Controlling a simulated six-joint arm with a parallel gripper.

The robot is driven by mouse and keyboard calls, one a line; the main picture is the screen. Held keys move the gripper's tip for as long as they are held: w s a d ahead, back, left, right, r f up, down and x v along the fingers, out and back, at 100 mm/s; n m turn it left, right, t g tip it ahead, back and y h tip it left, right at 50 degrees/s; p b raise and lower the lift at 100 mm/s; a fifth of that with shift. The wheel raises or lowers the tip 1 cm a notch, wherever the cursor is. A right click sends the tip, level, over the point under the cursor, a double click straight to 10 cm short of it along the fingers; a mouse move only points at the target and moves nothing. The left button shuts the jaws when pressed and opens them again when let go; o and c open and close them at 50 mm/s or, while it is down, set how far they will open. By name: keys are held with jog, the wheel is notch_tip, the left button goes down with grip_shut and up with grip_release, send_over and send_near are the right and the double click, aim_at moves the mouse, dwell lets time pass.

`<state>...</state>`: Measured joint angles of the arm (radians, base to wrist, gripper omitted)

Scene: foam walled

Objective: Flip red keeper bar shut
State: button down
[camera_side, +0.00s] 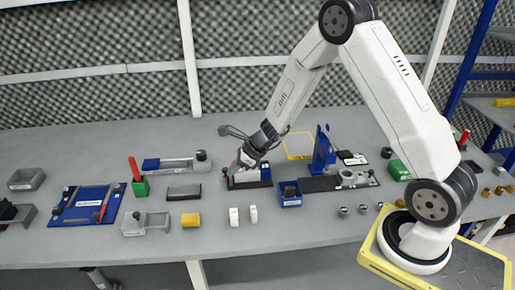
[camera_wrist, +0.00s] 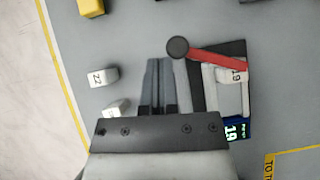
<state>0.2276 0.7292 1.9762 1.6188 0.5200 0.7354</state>
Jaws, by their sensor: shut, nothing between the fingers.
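The red keeper bar (camera_wrist: 218,57) shows in the wrist view.
Two white blocks (camera_wrist: 103,76) lie left of my gripper in the wrist view. A blue bin (camera_side: 291,199) and a blue upright stand (camera_side: 322,152) are right of the fixture in the side view. A yellow block (camera_side: 190,220) lies on clear table in front.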

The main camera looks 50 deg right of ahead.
jog(key=shift+w+a, duration=0.35)
jog(key=shift+a, duration=0.05)
jog(key=shift+d, duration=0.1)
dwell(0.3)
jog(key=shift+w+d+r, duration=0.1)
jog(key=shift+w+d, duration=0.2)
jog(key=shift+d, duration=0.55)
jog(key=shift+s, duration=0.15)
jog(key=s+r, duration=0.8)
jog(key=s, duration=0.2)
jog(key=shift+s+r, duration=0.2)
jog(key=shift+s, duration=0.05)
dwell(0.4)
